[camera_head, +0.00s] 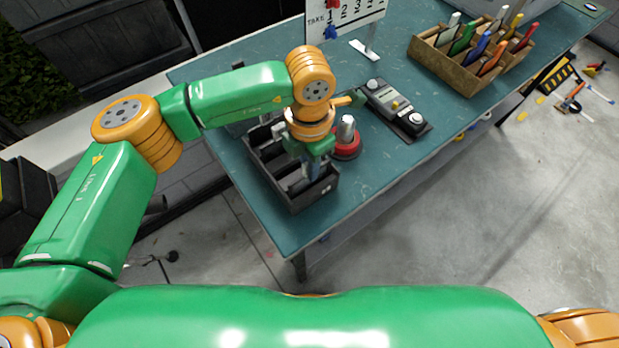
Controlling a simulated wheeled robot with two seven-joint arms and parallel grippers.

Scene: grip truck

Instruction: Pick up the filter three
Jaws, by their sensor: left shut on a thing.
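A dark open box (296,203) with several upright dividers or flat filters stands at the near left end of the teal table. My left gripper (312,170) points down into the box's right part. It is shut on a thin greyish filter, mostly hidden by the fingers and wrist. I cannot read a number on it, and I cannot tell whether it is clear of its slot. My right gripper is out of view.
A red round base with a grey knob (347,134) stands close right of the gripper. The table's (375,165) near right part is clear.

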